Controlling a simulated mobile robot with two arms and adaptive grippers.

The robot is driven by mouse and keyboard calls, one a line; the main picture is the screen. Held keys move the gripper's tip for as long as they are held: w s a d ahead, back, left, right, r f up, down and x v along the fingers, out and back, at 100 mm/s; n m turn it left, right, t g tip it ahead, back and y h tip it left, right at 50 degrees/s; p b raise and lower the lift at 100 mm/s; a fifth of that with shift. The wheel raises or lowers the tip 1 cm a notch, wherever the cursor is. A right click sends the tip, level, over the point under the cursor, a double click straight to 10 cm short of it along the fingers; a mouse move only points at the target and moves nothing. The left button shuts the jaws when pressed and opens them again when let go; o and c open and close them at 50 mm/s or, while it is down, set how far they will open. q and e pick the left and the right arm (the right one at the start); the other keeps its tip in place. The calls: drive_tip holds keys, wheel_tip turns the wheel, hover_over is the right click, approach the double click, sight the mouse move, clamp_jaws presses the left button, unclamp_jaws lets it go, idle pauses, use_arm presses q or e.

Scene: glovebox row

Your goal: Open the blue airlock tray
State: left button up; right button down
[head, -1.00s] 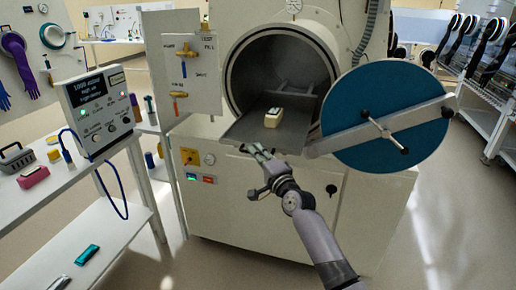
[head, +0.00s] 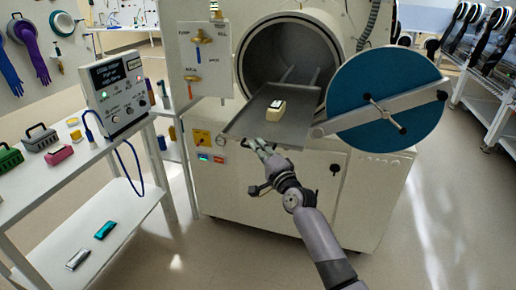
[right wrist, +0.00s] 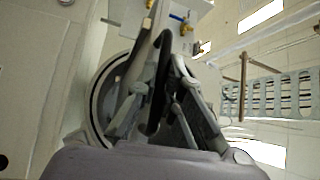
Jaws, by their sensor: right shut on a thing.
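The airlock tray (head: 248,126) is a flat grey metal tray that sticks well out of the round airlock chamber (head: 262,66); it looks grey, not blue. A small cream-coloured block with a dark top (head: 276,110) lies on it. The blue round door (head: 372,108) stands swung open to the right. In the right wrist view the fingers (right wrist: 158,95) are close together, with the chamber ring behind. My left gripper is not in view.
A white shelf (head: 70,170) at left carries a control box (head: 120,92), a pink case (head: 59,154) and a green basket (head: 10,158). A valve panel (head: 197,55) stands left of the chamber. Floor at lower right is clear.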

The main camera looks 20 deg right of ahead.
drive_tip(key=shift+a+f, duration=0.1)
drive_tip(key=shift+f, duration=0.15)
drive_tip(key=c, duration=1.9)
unclamp_jaws()
drive_tip(key=shift+s+r, duration=0.15)
drive_tip(key=shift+o, duration=1)
drive_tip(key=v, duration=1.2)
